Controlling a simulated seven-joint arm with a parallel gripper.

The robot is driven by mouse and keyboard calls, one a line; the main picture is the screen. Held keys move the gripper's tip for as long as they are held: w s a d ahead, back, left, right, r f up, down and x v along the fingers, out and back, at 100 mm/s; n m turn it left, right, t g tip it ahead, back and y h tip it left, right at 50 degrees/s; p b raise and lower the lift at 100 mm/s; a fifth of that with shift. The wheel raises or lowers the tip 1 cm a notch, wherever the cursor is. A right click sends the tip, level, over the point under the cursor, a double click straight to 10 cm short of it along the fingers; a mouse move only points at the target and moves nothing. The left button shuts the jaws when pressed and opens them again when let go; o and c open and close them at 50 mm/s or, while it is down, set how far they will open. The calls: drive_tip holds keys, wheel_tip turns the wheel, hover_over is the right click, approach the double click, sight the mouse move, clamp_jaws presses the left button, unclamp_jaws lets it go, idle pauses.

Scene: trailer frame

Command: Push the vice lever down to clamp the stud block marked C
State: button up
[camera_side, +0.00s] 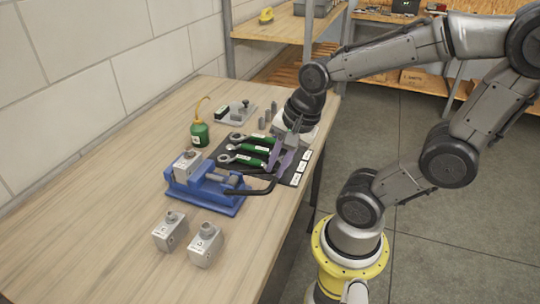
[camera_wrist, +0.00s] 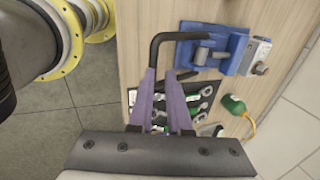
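The blue vice (camera_side: 208,192) stands on the wooden bench, and a grey stud block (camera_side: 187,166) sits in it; its label is too small to read. The vice (camera_wrist: 238,45) and block (camera_wrist: 260,52) also show in the wrist view. The black vice lever (camera_side: 250,191) runs right from the vice and bends up toward my gripper (camera_side: 272,172). In the wrist view the lever (camera_wrist: 175,36) bends down to the left fingertip of my gripper (camera_wrist: 163,74). The purple fingers are apart. I cannot tell whether they touch the lever.
Two more grey stud blocks (camera_side: 170,232) stand at the bench front. A black mat with green-handled wrenches (camera_side: 243,148) lies just behind the lever. A green oil can (camera_side: 199,133) and a grey tray (camera_side: 228,114) of parts are farther back. The front left bench is clear.

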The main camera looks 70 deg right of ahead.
drive_tip(key=o, duration=0.4)
drive_tip(key=v, duration=1.4)
drive_tip(key=shift+w, duration=0.1)
